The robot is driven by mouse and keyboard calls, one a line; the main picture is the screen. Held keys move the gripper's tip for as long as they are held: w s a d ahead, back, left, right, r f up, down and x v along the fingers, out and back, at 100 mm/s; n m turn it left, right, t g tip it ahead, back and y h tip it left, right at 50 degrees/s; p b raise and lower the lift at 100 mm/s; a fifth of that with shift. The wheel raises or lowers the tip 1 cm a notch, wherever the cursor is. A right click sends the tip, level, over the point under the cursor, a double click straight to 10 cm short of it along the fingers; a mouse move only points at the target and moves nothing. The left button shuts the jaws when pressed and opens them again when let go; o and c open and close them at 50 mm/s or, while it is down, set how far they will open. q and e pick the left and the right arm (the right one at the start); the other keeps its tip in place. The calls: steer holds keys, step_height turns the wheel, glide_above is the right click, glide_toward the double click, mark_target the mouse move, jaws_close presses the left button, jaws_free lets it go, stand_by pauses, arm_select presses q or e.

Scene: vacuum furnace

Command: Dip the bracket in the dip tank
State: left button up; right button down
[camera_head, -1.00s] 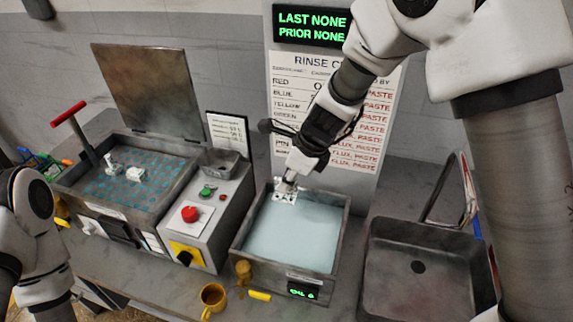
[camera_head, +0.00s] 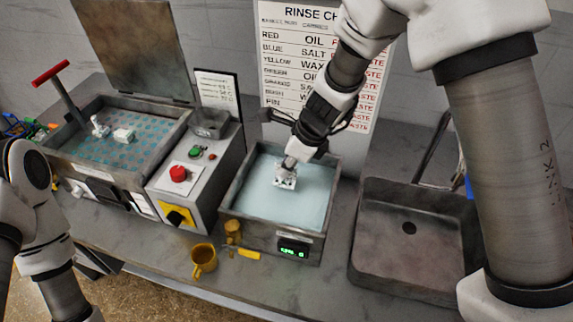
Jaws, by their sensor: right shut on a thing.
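The dip tank (camera_head: 228,197) is a grey box with pale blue liquid and a small green display on its front. My right gripper (camera_head: 288,166) reaches down over the tank and is shut on the bracket (camera_head: 285,183), a small whitish piece. The bracket is over the middle rear of the liquid; I cannot tell whether it touches the surface. My left arm shows at the left edge, but its gripper is not in view.
A furnace box (camera_head: 62,165) with an open lid and small white pieces stands left. A control box (camera_head: 160,183) with a red button sits between. A yellow mug (camera_head: 204,262) stands in front. An empty sink (camera_head: 375,240) lies right. A rinse chart (camera_head: 285,70) hangs behind.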

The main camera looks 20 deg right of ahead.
steer(key=shift+f+b, duration=5.15)
steer(key=shift+f, duration=1.05)
steer(key=shift+r, duration=0.15)
step_height(320, 180, up, 16)
steer(key=p, duration=1.5)
steer(key=shift+p, duration=0.4)
